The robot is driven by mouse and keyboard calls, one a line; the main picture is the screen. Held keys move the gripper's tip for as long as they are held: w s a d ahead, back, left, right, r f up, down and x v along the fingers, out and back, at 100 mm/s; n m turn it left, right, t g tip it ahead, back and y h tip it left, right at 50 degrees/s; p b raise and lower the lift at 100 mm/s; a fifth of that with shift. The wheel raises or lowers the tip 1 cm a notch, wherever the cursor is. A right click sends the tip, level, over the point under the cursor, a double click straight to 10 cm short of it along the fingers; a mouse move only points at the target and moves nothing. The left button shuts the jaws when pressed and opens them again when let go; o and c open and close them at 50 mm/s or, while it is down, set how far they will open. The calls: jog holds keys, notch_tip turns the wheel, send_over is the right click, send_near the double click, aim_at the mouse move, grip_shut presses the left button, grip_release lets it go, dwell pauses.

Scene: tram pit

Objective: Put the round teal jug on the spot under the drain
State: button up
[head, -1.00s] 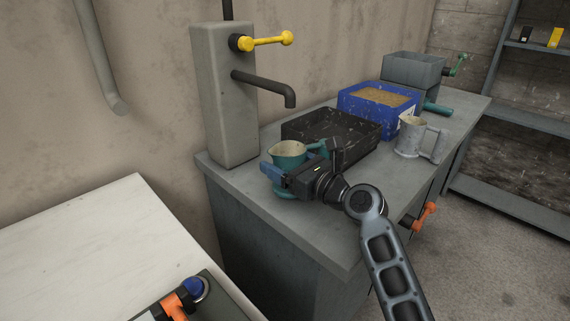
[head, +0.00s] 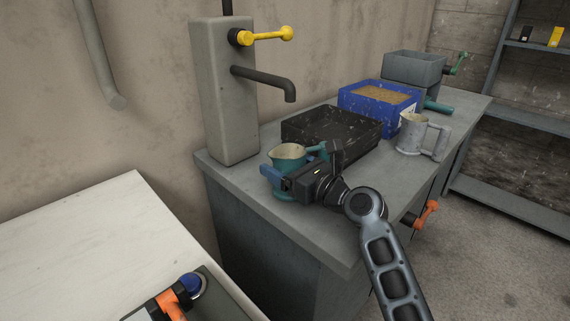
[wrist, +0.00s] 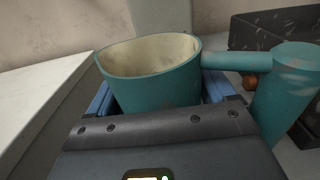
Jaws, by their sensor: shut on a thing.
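The round teal jug (head: 287,153) has a pale inside and a side handle; it also shows in the wrist view (wrist: 155,88). My gripper (head: 297,172) is shut on the jug's body, with blue fingers on either side. The jug is upright above the front left of the grey counter (head: 290,222); I cannot tell whether it touches it. A dark drain spout (head: 265,82) sticks out of a grey block (head: 225,95) with a yellow lever (head: 265,39). The jug is in front of and below the spout's end. No marked spot shows; my gripper and jug hide part of the counter.
A black tray (head: 350,142) stands just behind the jug. A blue crate (head: 360,108) of grainy stuff and a grey mug (head: 411,136) are to the right. A pale table (head: 90,235) is at left. An orange handle (head: 425,213) sticks out of the counter's front.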

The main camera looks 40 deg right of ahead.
jog(key=shift+f, duration=0.35)
jog(key=o, duration=1.1)
jog(key=shift+s+b, duration=0.3)
jog(key=shift+s, duration=3.6)
